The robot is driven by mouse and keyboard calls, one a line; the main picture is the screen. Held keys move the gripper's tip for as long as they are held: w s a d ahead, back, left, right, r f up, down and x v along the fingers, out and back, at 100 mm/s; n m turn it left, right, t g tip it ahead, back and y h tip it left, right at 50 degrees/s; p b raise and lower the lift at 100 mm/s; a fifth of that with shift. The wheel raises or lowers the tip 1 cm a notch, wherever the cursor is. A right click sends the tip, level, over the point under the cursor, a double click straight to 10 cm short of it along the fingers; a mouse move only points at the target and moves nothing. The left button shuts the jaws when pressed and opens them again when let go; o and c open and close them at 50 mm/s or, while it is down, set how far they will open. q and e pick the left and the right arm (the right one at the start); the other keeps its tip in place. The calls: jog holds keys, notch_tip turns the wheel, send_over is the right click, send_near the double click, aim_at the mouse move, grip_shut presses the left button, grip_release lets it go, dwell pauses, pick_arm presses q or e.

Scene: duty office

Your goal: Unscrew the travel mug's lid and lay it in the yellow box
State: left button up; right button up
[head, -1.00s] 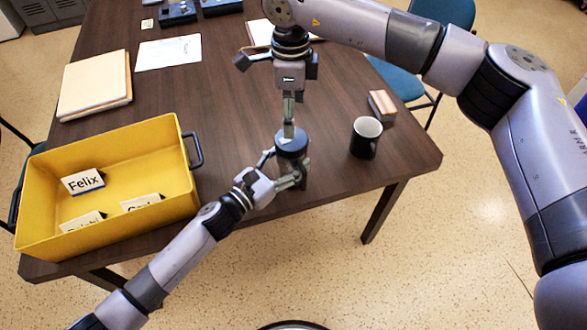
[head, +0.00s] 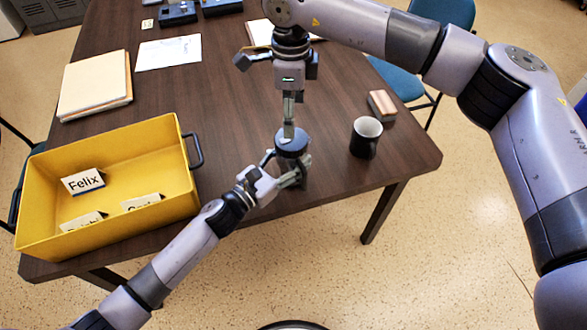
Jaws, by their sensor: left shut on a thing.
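The dark travel mug (head: 292,158) stands upright near the table's front edge, partly covered by my grippers. Its round dark blue-grey lid (head: 292,145) is on top of it. My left gripper (head: 287,167) comes in from the lower left and is shut around the mug's body. My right gripper (head: 289,132) points straight down from above, its fingertips at the lid's top. The fingers line up in this view, so I cannot tell whether they grip the lid. The yellow box (head: 150,135) is at the table's left and holds several white name cards, one reading "Felix" (head: 83,181).
A black mug (head: 365,138) and a small block-like item (head: 382,105) stand to the right of the travel mug. Folders (head: 95,84), a paper sheet (head: 169,53) and dark devices (head: 178,13) lie farther back. The table (head: 225,110) is bare between box and grippers.

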pick_arm(q)
grip_shut()
pick_arm(e)
jog(key=m, duration=0.6)
jog(key=shift+m, duration=0.3)
jog(key=m, duration=0.3)
jog(key=shift+m, duration=0.3)
jog(key=m, duration=0.3)
jog(key=shift+m, duration=0.4)
jog(key=m, duration=0.5)
jog(key=shift+m, duration=0.3)
jog(key=m, duration=0.3)
jog(key=shift+m, duration=0.3)
jog(key=m, duration=0.3)
jog(key=shift+m, duration=0.3)
jog(key=shift+f, duration=4.05)
jog(key=shift+c, duration=0.2)
